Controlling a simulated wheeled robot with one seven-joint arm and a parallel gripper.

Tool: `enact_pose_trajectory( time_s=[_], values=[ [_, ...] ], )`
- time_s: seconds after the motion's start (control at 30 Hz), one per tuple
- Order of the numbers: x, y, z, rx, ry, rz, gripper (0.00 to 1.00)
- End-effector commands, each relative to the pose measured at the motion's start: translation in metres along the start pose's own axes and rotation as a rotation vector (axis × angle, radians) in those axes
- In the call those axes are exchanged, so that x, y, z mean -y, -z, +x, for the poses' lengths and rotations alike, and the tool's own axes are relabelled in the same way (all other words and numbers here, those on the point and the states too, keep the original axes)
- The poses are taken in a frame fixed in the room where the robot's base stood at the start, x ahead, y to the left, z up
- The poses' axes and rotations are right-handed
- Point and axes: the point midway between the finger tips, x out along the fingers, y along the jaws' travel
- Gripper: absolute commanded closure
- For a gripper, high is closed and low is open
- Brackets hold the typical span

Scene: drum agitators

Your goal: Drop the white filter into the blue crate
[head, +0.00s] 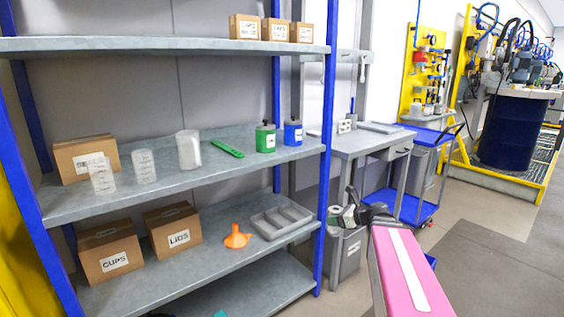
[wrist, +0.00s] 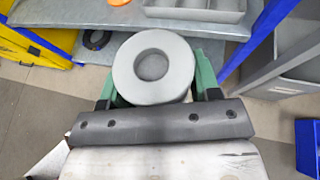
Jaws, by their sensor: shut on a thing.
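The white filter (wrist: 152,92) is a thick ring with a round hole, held between the green fingers of my gripper (wrist: 153,84) in the wrist view. A blue container, probably the blue crate (wrist: 308,147), is cut off at the right edge of the wrist view, on the floor. In the head view a bit of blue (head: 431,261) shows behind my pink arm. The crate's inside is mostly hidden.
The grey shelf (head: 190,178) with blue posts stands left, bearing boxes, beakers, bottles and an orange funnel (head: 236,237). A grey bin (head: 348,256) stands under the workbench (head: 352,145). A blue cart (head: 403,205) is behind. Open floor (head: 500,255) lies to the right.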

Motion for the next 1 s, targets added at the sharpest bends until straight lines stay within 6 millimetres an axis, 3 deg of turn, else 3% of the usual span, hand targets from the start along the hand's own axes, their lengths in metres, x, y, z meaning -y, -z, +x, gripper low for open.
enact_pose_trajectory(
  time_s=[0.03, 0.23, 1.0],
  values=[
    [-0.013, -0.009, -0.007, 0.001, 0.001, -0.001, 0.67],
    [-0.03, -0.027, -0.017, 0.001, 0.004, 0.001, 0.67],
    [-0.031, -0.03, -0.018, 0.002, 0.005, 0.002, 0.67]
  ],
)
